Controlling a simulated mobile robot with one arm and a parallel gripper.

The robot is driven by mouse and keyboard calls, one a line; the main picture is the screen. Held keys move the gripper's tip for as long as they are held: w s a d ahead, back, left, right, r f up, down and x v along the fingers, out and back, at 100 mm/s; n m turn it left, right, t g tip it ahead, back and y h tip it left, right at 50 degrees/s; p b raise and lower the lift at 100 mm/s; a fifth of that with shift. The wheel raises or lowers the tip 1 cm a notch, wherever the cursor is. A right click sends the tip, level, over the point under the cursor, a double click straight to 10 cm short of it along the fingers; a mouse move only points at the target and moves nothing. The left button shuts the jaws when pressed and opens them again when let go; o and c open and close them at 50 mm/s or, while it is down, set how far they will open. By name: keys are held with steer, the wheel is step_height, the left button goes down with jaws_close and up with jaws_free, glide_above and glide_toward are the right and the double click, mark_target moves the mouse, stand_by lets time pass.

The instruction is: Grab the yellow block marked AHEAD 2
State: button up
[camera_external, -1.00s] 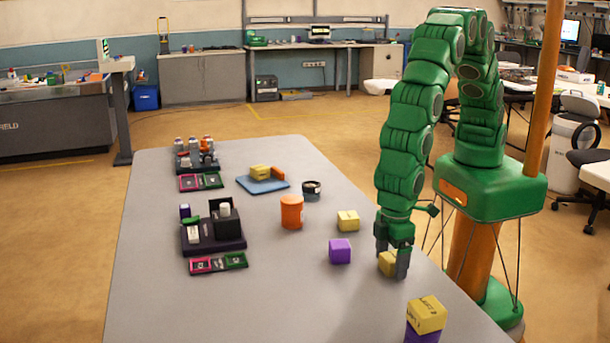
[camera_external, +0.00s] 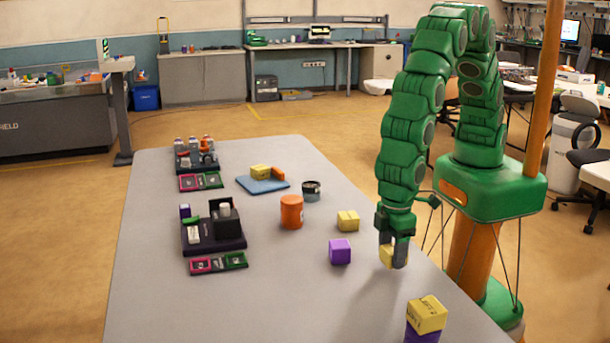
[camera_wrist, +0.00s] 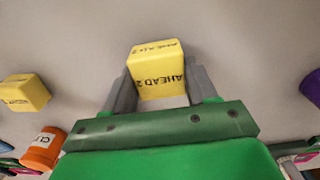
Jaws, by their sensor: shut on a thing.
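The yellow block marked AHEAD 2 (camera_wrist: 160,78) is between the two grey fingers of my gripper (camera_wrist: 162,90) in the wrist view, with its lettering facing the camera. In the external view my gripper (camera_external: 393,254) points down over the right part of the table. It is shut on the yellow block (camera_external: 385,256), which is partly hidden behind the fingers. The block appears slightly above the tabletop.
A purple block (camera_external: 340,251) and another yellow block (camera_external: 348,221) stand left of my gripper. A yellow block (camera_external: 427,314) on a purple one (camera_external: 420,336) is at the front. An orange container (camera_external: 291,212) and black-topped can (camera_external: 311,190) stand further left on the table (camera_external: 300,300).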

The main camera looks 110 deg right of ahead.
steer(key=s+d+r, duration=0.7)
steer(key=s+r, duration=0.4)
steer(key=s, duration=0.1)
steer(key=shift+d, duration=0.3)
